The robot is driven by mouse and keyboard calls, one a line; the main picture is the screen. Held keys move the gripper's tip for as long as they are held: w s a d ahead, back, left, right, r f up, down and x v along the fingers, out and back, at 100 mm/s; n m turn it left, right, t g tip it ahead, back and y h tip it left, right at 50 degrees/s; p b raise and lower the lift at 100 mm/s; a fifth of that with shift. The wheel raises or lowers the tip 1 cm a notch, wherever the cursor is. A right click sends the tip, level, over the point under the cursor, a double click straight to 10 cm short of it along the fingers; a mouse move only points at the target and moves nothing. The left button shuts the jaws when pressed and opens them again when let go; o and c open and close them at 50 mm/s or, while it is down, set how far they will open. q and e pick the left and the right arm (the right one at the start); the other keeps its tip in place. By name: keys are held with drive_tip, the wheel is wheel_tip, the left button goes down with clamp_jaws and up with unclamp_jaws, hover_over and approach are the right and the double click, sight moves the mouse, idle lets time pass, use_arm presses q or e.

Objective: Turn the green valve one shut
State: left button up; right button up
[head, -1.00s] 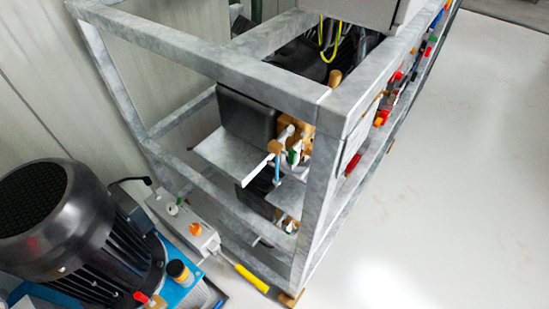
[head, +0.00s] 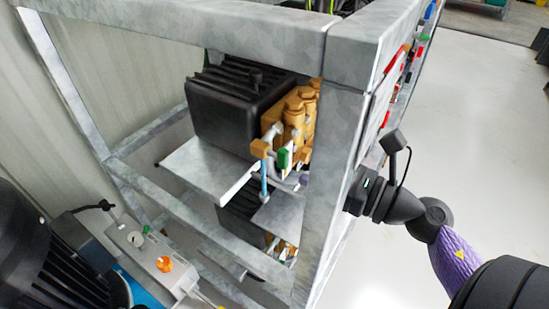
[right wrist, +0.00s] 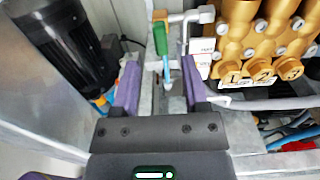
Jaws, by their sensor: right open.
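The green valve handle (head: 284,157) sits on pipework beside the brass pump head (head: 297,115) in the head view. In the right wrist view the green handle (right wrist: 160,38) stands ahead, roughly in line with the gap between my fingers. My right gripper (right wrist: 159,76) is open and empty, with a purple finger on each side. In the head view only a purple fingertip of my right gripper (head: 304,179) shows, just below and right of the handle; the frame post hides the rest. I cannot tell whether it touches anything. My left gripper is not in view.
A grey metal frame (head: 330,170) surrounds the pumps, and its corner post stands between my right arm and the valve. A metal shelf plate (head: 205,165) lies left of the pipework. A black motor (head: 50,265) and a control box (head: 150,262) stand lower left. Open floor lies right.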

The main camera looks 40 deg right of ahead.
sight(288, 159)
drive_tip(key=x, duration=0.7)
clamp_jaws()
